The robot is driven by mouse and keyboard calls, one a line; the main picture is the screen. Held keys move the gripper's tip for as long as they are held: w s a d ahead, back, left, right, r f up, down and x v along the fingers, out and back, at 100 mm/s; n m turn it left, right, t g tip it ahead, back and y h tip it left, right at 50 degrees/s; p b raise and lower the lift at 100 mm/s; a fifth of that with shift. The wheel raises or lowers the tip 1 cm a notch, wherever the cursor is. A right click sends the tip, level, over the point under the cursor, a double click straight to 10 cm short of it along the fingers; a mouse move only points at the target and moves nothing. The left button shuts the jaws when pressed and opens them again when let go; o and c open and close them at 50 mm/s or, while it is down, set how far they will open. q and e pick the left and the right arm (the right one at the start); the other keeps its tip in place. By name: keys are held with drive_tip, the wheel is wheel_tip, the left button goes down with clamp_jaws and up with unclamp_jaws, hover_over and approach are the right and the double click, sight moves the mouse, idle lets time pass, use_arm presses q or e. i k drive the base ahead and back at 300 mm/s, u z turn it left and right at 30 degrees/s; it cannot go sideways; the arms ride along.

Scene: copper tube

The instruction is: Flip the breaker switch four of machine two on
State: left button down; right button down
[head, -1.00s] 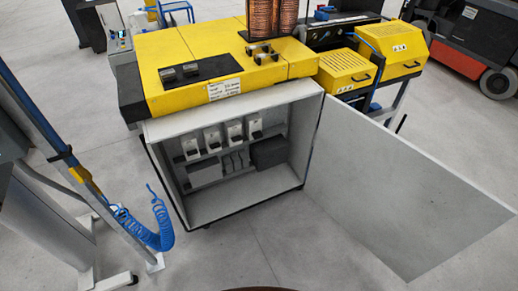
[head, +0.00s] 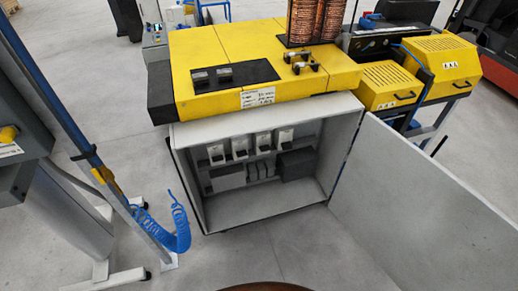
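A machine with a yellow top (head: 220,66) stands ahead of me, with an open grey cabinet (head: 210,211) below. Inside the cabinet, a row of white breaker switches (head: 240,148) with dark levers is mounted along the upper back. The rightmost breaker (head: 284,139) is in clear view. The lever positions are too small to tell. The cabinet door (head: 420,200) stands wide open to the right. Neither of my grippers is in view.
A slanted post with blue edging (head: 75,130) and a coiled blue hose (head: 180,228) stand left of the cabinet. Yellow boxes (head: 440,65) on a cart stand behind the door. The floor (head: 265,245) before the cabinet is clear.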

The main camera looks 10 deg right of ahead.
sight(287, 146)
drive_tip(key=u, duration=0.1)
drive_tip(key=i, duration=1)
drive_tip(key=z, duration=0.6)
